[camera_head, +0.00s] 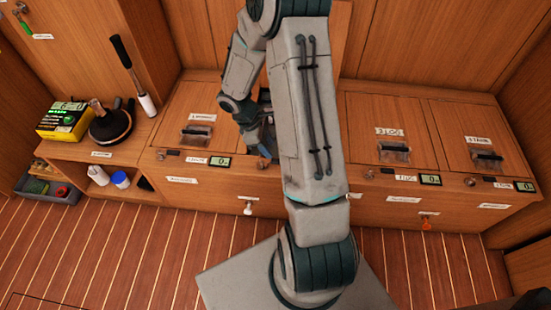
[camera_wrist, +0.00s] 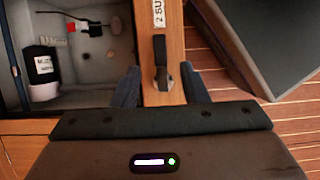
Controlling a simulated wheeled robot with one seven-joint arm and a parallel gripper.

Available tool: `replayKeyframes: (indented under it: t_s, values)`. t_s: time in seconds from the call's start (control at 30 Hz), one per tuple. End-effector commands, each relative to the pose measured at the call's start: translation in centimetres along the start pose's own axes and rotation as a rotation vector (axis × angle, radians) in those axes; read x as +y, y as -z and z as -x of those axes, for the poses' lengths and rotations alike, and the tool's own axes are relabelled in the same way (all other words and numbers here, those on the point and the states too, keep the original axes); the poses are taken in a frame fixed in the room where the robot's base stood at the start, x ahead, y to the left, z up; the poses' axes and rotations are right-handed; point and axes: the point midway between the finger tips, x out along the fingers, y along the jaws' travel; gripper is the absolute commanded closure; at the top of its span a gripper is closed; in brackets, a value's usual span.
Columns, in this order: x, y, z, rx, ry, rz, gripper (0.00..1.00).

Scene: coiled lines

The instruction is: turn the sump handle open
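In the wrist view, a small dark handle (camera_wrist: 161,78) stands on a wooden strip, just below a white label (camera_wrist: 158,13) whose visible part reads "2 SU". My gripper (camera_wrist: 161,90) is open, with one dark finger on each side of the handle. A gap shows between the handle and each finger. In the head view, my gripper (camera_head: 264,148) is low at the front edge of the lockers, left of my large arm link. The handle is hidden there behind my arm.
In the wrist view, an open grey compartment (camera_wrist: 90,75) left of the strip holds a labelled dark bottle (camera_wrist: 43,75) and a red-and-black part (camera_wrist: 78,27).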

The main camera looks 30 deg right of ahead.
Motion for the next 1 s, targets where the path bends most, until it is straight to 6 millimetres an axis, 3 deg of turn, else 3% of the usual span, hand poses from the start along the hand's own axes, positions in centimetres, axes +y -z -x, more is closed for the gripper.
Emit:
replayKeyframes:
  t_s: [0.1, 0.3, 0.73, 0.77, 0.9, 1.0]
  values:
    - [0.0, 0.1, -3.0, -0.001, 0.003, 0.000, 0.60]
    - [0.0, 0.1, -5.6, 0.000, 0.001, -0.001, 0.60]
    - [0.0, 0.0, -6.5, 0.000, -0.001, -0.002, 0.60]
    - [0.0, 0.0, -6.5, 0.000, -0.001, -0.002, 0.63]
    - [0.0, 0.0, -6.5, 0.000, -0.001, -0.002, 1.00]
    - [0.0, 0.0, -6.5, 0.000, -0.001, -0.002, 1.00]
